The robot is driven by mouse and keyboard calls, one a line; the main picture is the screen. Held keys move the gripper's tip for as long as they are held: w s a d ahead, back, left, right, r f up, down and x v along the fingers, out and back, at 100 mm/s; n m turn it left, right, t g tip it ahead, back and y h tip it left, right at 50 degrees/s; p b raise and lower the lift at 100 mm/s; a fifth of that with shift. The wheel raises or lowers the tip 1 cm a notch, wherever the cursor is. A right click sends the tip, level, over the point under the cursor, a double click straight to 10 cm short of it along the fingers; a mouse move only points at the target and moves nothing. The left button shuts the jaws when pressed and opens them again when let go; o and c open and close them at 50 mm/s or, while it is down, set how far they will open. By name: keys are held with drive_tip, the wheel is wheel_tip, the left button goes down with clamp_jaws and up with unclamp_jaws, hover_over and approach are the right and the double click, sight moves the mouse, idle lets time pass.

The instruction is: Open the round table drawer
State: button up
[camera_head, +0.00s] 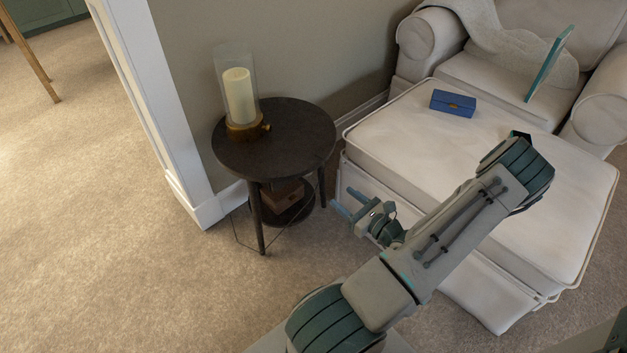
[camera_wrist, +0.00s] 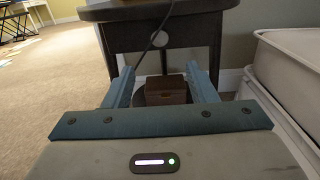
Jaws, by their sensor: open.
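The dark round table (camera_head: 285,135) stands against the wall in the head view, on thin legs with a lower shelf. In the wrist view the table (camera_wrist: 160,7) shows its underside edge and a dark drawer front (camera_wrist: 190,35) with a pale round spot in it; I cannot tell whether that is a knob or a hole. The drawer looks shut. My gripper (camera_head: 345,201) is open and empty, to the right of the table and below its top. In the wrist view my gripper (camera_wrist: 160,72) points toward the table, its fingers below the drawer front, apart from it.
A candle in a glass holder (camera_head: 239,97) stands on the table. A brown box (camera_wrist: 166,91) sits on the lower shelf. A thin cord hangs before the drawer. A white ottoman (camera_head: 420,140) with a blue box (camera_head: 453,103) is close on the right. Carpet at left is clear.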

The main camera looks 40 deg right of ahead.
drive_tip(key=w+a+b, duration=0.1)
drive_tip(key=w+b, duration=0.3)
drive_tip(key=w, duration=0.9)
drive_tip(key=shift+w, duration=0.25)
drive_tip(key=shift+c, duration=0.3)
drive_tip(key=shift+s, duration=0.1)
clamp_jaws()
